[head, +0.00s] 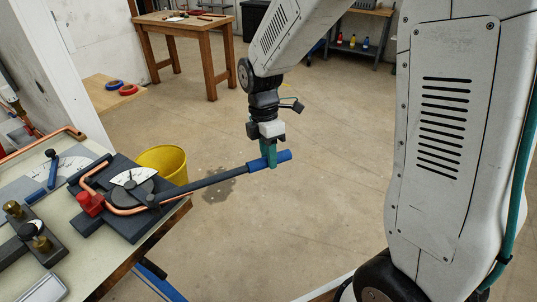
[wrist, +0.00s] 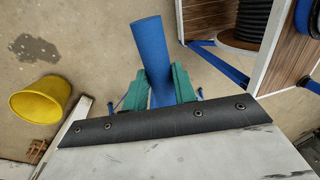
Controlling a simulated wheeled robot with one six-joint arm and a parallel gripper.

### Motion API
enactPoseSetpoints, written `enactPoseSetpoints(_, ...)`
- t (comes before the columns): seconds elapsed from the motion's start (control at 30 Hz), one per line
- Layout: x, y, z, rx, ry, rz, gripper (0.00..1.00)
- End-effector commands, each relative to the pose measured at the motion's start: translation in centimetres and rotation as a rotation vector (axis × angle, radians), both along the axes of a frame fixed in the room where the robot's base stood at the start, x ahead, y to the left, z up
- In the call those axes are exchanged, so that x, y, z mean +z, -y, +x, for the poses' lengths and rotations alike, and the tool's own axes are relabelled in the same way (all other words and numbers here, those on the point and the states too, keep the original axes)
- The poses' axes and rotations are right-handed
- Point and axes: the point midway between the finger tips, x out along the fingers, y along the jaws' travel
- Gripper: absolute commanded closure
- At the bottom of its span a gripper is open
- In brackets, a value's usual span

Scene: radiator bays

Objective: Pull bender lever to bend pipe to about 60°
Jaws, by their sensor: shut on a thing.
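The pipe bender (head: 125,197) stands on the near corner of the bench, with a round former and a white angle scale (head: 131,178). A copper pipe (head: 92,178) runs through it beside a red clamp block (head: 90,203) and is visibly bent; I cannot read the angle. The dark lever (head: 205,184) reaches right, out past the bench edge, and ends in a blue grip (head: 284,156). My gripper (head: 268,154) is shut on the blue grip from above. In the wrist view the green fingers hold both sides of the blue grip (wrist: 151,55).
A yellow bucket (head: 163,163) stands on the floor behind the bender; it also shows in the wrist view (wrist: 40,99). A wooden table (head: 182,29) stands at the back. Open concrete floor (head: 330,180) lies around the lever's end. A brass-knobbed fixture (head: 28,230) sits on the bench.

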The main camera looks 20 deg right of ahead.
Motion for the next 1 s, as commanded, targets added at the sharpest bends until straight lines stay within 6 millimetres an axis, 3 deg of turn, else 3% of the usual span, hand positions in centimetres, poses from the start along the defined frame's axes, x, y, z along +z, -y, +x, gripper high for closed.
enactPoseSetpoints(0.27, 0.1, 0.4, 4.0, 0.109, 0.003, 0.001, 1.0)
enactPoseSetpoints(0.57, 0.2, 0.4, 4.4, 0.121, 0.008, 0.0, 1.0)
enactPoseSetpoints(0.6, 0.2, 0.4, 4.4, 0.121, 0.008, 0.0, 0.65)
enactPoseSetpoints(0.67, 0.2, 0.4, 4.4, 0.121, 0.008, 0.0, 0.51)
enactPoseSetpoints(1.0, 0.4, 0.4, 4.4, 0.119, 0.008, 0.0, 0.51)
